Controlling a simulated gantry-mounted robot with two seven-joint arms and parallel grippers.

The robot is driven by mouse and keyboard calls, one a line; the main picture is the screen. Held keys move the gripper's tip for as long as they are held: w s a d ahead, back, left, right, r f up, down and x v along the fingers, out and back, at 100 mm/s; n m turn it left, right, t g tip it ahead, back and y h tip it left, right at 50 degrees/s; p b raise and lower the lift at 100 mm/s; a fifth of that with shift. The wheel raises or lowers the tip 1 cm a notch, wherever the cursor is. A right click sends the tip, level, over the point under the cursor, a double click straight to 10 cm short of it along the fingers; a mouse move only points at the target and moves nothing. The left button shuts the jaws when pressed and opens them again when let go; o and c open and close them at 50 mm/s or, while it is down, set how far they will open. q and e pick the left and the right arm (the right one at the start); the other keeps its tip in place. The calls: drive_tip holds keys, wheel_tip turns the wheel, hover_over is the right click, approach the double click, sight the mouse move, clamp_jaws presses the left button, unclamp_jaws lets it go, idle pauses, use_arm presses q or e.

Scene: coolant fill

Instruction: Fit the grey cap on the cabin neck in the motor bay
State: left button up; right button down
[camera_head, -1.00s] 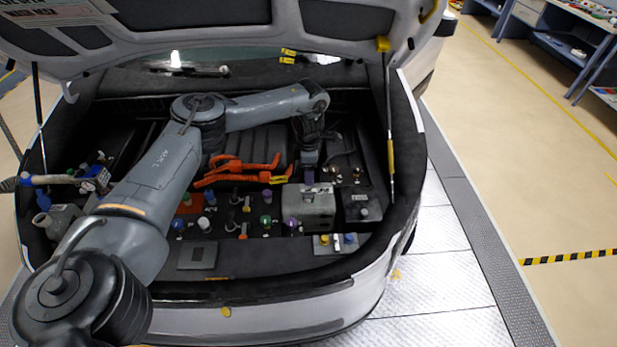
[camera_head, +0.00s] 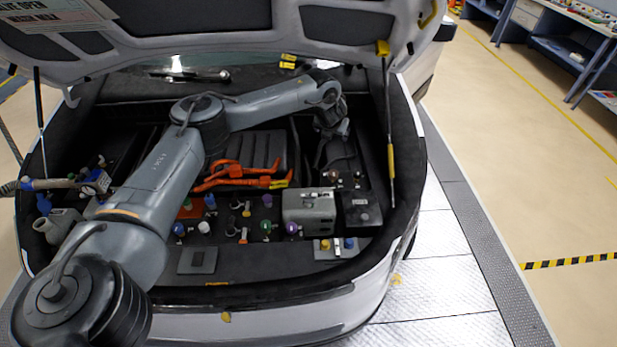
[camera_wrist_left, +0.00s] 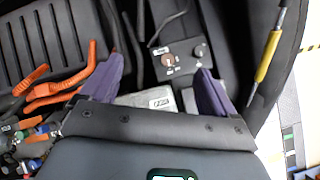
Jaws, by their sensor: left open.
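My left gripper (camera_head: 333,140) is over the back right of the motor bay, with the fingers barely visible in the head view. In the left wrist view its two purple fingers (camera_wrist_left: 158,88) are wide apart with nothing between them. Beyond them is a dark block (camera_wrist_left: 183,62) with two round tops, one copper-coloured and one dark grey (camera_wrist_left: 201,50). The dark grey one may be the grey cap on a neck, but I cannot tell for sure, and the labels are unreadable. The block also shows in the head view (camera_head: 346,182). My right gripper is not in view.
A grey box (camera_head: 308,212) and a black box (camera_head: 361,212) stand in front of the block. Orange cables (camera_head: 240,178) lie to the left, above several small coloured caps. A hood strut (camera_head: 390,150) rises at the right, and the raised hood (camera_head: 230,45) hangs above.

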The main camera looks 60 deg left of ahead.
use_arm(q)
drive_tip(key=w+d+r+n+t+y, duration=0.1)
drive_tip(key=w+d+r+n+t, duration=0.2)
drive_tip(key=r+n, duration=0.4)
drive_tip(key=w+d+r+n+y+p, duration=0.1)
drive_tip(key=w+d+r+n+y, duration=0.15)
drive_tip(key=w+r+n, duration=0.35)
drive_tip(key=w+d+r+n+t, duration=0.2)
drive_tip(key=w+d+r+n, duration=0.15)
drive_tip(key=r+n, duration=0.45)
drive_tip(key=n+g+h+p, duration=0.4)
drive_tip(key=n+g+h, duration=0.45)
drive_tip(key=n, duration=1.15)
hover_over(309, 195)
drive_tip(key=d, duration=0.1)
wheel_tip(309, 195, down, 31)
drive_tip(key=shift+g+y, duration=0.25)
drive_tip(key=shift+y, duration=0.05)
drive_tip(key=shift+a+f, duration=0.2)
drive_tip(key=shift+f, duration=1.45)
drive_tip(key=shift+a+f, duration=0.2)
drive_tip(key=shift+f, duration=1.45)
drive_tip(key=shift+a+f, duration=0.2)
drive_tip(key=shift+f, duration=1.45)
drive_tip(key=shift+c, duration=0.4)
